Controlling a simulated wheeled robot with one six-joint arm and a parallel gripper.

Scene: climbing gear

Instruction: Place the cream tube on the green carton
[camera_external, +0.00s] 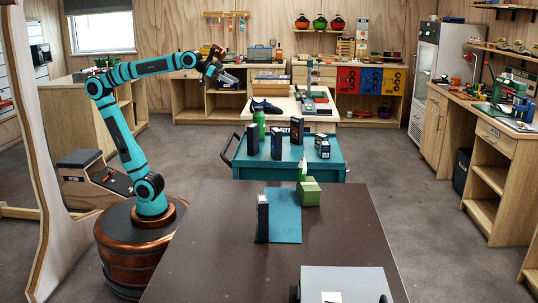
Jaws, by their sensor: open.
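The green carton (311,195) lies on the dark brown table, at the right edge of a blue mat. A small pale tube with a green lower part (302,170), which looks like the cream tube, stands upright at the carton's far left top edge. I cannot tell whether it rests on the carton or stands just behind it. My gripper (226,75) is open and raised in the air, well to the upper left of both and apart from them. Nothing shows between its fingers.
A dark upright box (262,218) stands at the left of the blue mat (286,225). A grey case (345,285) sits at the table's front. A teal cart (245,165) behind holds several dark boxes and a green bottle (259,124). The table's left part is clear.

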